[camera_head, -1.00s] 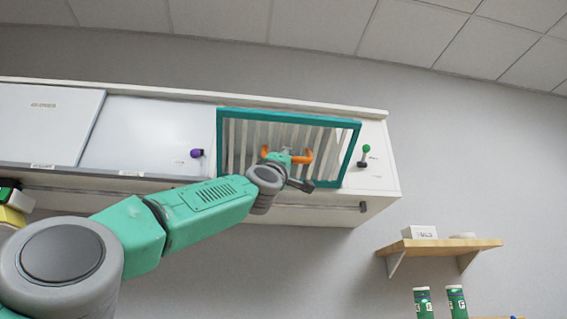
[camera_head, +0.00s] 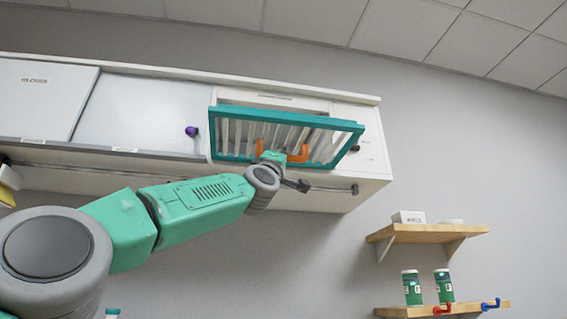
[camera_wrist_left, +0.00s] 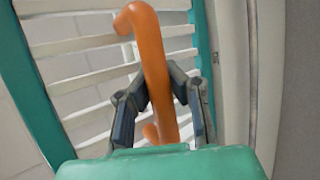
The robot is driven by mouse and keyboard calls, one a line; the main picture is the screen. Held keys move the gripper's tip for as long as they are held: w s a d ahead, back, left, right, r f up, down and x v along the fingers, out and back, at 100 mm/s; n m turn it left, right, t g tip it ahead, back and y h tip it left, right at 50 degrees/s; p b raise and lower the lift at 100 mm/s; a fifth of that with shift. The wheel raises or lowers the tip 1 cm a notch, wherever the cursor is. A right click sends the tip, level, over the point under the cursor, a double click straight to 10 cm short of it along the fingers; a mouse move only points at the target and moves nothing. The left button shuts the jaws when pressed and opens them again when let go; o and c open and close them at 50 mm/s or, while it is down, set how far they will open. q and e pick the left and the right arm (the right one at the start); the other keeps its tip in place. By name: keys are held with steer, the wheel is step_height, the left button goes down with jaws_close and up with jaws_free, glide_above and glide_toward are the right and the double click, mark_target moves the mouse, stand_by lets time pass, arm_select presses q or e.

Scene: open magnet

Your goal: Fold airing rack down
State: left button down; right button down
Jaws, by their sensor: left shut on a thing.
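The airing rack (camera_head: 338,122) has a teal frame with white slats and hangs on the front of the white wall cabinet. Its top edge is tilted out from the cabinet. An orange handle (camera_head: 298,155) is fixed on the rack's lower part; it fills the middle of the left wrist view (camera_wrist_left: 152,62). My left gripper (camera_head: 278,156) is at this handle. In the left wrist view its dark fingers (camera_wrist_left: 160,95) are closed around the orange bar. The slats and teal frame show behind it. My right gripper is not in view.
The white cabinet (camera_head: 150,102) has a purple knob (camera_head: 192,131) left of the rack and a bar (camera_head: 335,189) below. Wooden shelves (camera_head: 425,232) with a white box (camera_head: 409,217) and green-and-white canisters (camera_head: 412,287) are at lower right. The wall between is clear.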

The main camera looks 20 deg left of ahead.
arm_select(q)
steer(key=shift+w+d+f+m+h, duration=0.4)
steer(key=shift+d+f+h, duration=0.1)
steer(key=shift+d+f, duration=0.15)
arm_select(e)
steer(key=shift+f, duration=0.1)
arm_select(q)
steer(key=c, duration=1.5)
jaws_free()
steer(key=shift+s+a+r, duration=0.1)
steer(key=shift+s+r, duration=0.05)
steer(key=shift+s, duration=0.25)
steer(key=shift+c, duration=0.2)
steer(key=shift+o, duration=0.5)
steer(key=shift+s+r, duration=0.3)
steer(key=shift+s, duration=0.2)
steer(key=shift+w+f, duration=0.15)
steer(key=shift+w, duration=0.2)
steer(key=shift+s+a+f, duration=0.25)
steer(key=shift+s+f, duration=0.05)
steer(key=shift+s, duration=0.35)
steer(key=v, duration=1.1)
steer(key=shift+d, duration=0.25)
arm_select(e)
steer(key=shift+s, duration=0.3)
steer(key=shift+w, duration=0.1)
arm_select(q)
steer(key=shift+w, duration=0.15)
